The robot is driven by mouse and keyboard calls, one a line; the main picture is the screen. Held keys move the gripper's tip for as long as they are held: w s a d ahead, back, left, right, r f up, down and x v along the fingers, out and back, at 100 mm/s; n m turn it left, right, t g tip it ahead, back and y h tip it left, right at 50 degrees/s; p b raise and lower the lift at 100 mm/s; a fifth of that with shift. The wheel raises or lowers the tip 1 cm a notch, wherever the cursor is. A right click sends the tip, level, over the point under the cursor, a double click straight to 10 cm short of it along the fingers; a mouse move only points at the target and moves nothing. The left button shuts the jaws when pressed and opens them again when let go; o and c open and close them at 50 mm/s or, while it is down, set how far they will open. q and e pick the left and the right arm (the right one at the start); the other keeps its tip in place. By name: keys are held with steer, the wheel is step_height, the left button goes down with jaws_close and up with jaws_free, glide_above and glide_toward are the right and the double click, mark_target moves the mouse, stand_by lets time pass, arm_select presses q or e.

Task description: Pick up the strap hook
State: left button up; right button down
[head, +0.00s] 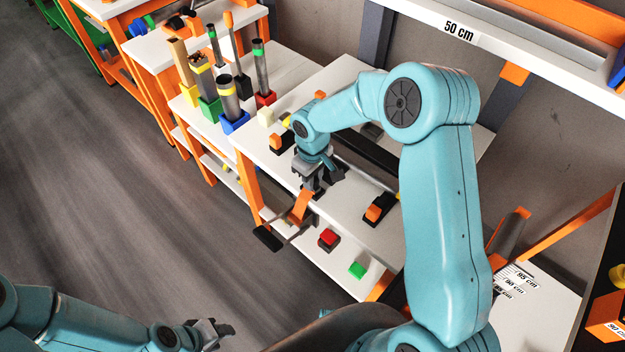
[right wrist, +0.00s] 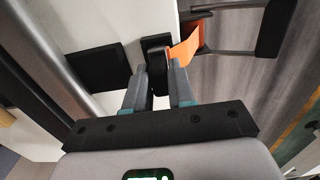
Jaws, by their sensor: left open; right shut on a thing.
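The strap hook is a black block (right wrist: 155,47) with an orange strap (right wrist: 186,47), seen in the right wrist view. In the head view the orange strap (head: 302,204) hangs just below my right gripper (head: 310,188), at the front edge of the rack's white shelf. My right gripper, also in the right wrist view (right wrist: 159,66), is shut on the black block, one grey finger on each side. In the head view the gripper mostly hides the black part. My left gripper (head: 222,332) is open and empty at the lower left, over the floor, far from the hook.
A grey bar with a black pad (head: 268,238) juts out below the strap. The white shelf (head: 345,203) carries another black-and-orange piece (head: 380,208). A red block (head: 328,237) and a green block (head: 358,270) lie on a lower shelf. Tubes in coloured holders (head: 233,100) stand further left.

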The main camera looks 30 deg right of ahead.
step_height(320, 180, up, 20)
stand_by(0.3)
stand_by(0.8)
